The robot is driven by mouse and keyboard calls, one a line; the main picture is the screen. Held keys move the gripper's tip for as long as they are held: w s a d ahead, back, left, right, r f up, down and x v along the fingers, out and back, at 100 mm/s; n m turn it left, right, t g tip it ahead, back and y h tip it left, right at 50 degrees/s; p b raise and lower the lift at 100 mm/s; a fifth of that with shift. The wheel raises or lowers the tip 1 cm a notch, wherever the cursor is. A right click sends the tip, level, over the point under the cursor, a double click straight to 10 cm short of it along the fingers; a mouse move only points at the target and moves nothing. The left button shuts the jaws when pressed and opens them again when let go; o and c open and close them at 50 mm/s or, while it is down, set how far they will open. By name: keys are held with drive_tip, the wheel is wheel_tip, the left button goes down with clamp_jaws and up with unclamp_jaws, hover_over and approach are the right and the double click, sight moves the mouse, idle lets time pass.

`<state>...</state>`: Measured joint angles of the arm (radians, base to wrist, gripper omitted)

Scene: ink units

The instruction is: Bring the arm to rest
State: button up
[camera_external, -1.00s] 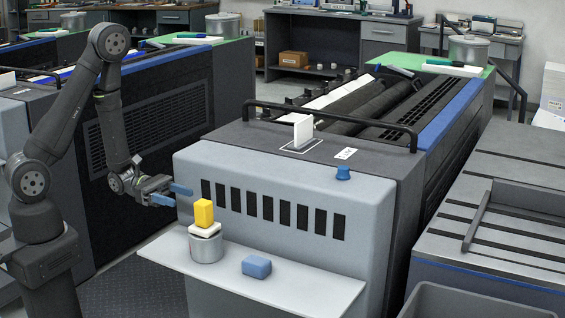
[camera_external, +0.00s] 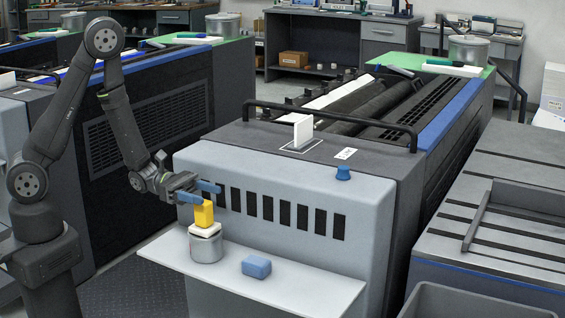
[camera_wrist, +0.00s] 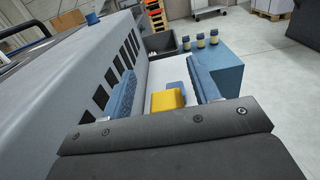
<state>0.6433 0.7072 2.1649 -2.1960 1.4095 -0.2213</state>
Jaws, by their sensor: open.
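My gripper (camera_external: 201,193) is open, with two blue fingers, at the left front of the grey press. It is just above the yellow block (camera_external: 204,216), which stands on a white piece (camera_external: 204,230) on top of a metal can (camera_external: 206,249). In the wrist view the yellow block (camera_wrist: 167,100) shows between the spread fingers (camera_wrist: 164,92), with a gap on both sides. I cannot tell how far the fingertips are above the block.
The can and a blue block (camera_external: 257,266) stand on the white shelf (camera_external: 310,288) at the press front. A blue knob (camera_external: 343,173), a white upright card (camera_external: 303,131) and a black rail (camera_external: 335,122) are on the press top. The shelf's right part is clear.

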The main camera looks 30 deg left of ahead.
drive_tip(key=s+r, duration=0.8)
drive_tip(key=s, duration=0.4)
drive_tip(key=w+d+r, duration=0.4)
drive_tip(key=w+d, duration=0.3)
drive_tip(key=w+d+r+g, duration=0.1)
drive_tip(key=w+d+r, duration=0.3)
drive_tip(key=w+d, duration=0.3)
drive_tip(key=shift+r, duration=0.3)
